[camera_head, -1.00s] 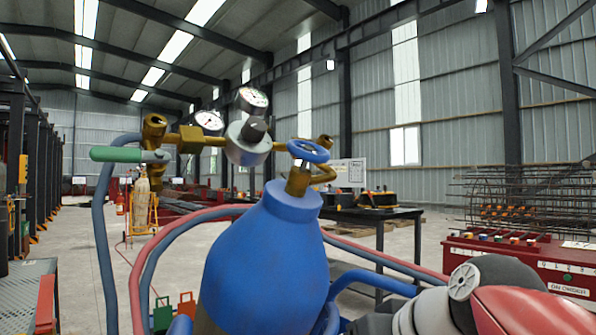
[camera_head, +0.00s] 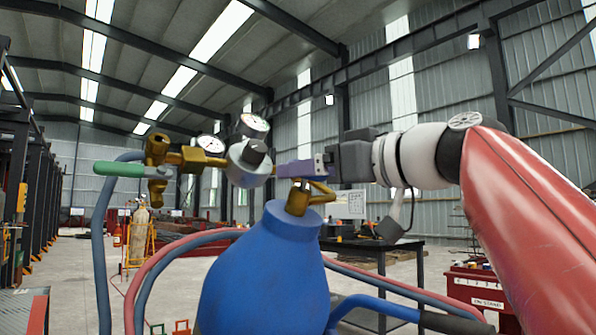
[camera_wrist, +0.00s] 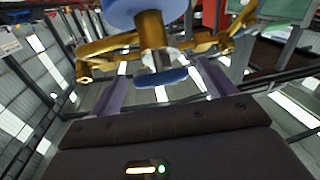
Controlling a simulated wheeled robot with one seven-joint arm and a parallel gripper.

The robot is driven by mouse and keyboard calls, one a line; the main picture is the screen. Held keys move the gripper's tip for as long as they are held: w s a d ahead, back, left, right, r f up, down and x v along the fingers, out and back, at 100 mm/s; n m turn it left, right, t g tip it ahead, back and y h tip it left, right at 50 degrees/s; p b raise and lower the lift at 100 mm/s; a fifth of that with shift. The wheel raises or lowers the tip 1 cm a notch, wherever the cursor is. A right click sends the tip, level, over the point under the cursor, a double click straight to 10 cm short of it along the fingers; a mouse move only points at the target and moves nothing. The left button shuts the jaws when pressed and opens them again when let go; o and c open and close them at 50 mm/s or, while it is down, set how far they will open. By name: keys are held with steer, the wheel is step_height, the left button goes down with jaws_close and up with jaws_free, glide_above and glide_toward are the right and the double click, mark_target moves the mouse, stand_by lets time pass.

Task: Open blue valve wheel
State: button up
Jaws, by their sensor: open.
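The blue valve wheel (camera_wrist: 162,78) shows edge-on in the wrist view, on the end of a brass stem. My gripper (camera_wrist: 158,70) is open, with one purple finger on each side of the wheel. A gap shows between each finger and the wheel, so I see no contact. In the head view my gripper (camera_head: 284,169) comes in from the right above the blue cylinder (camera_head: 265,270). Its fingers hide the wheel there. The brass valve body (camera_head: 297,200) shows just below the fingers.
Two round gauges (camera_head: 253,125) and a regulator stand close left of my fingers. A green-handled brass fitting (camera_head: 118,169) is further left. Red and blue hoses (camera_head: 163,270) curve around the cylinder. A dark table (camera_head: 385,257) stands behind. A red bin (camera_head: 480,292) is at right.

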steer(key=shift+x, duration=1.8)
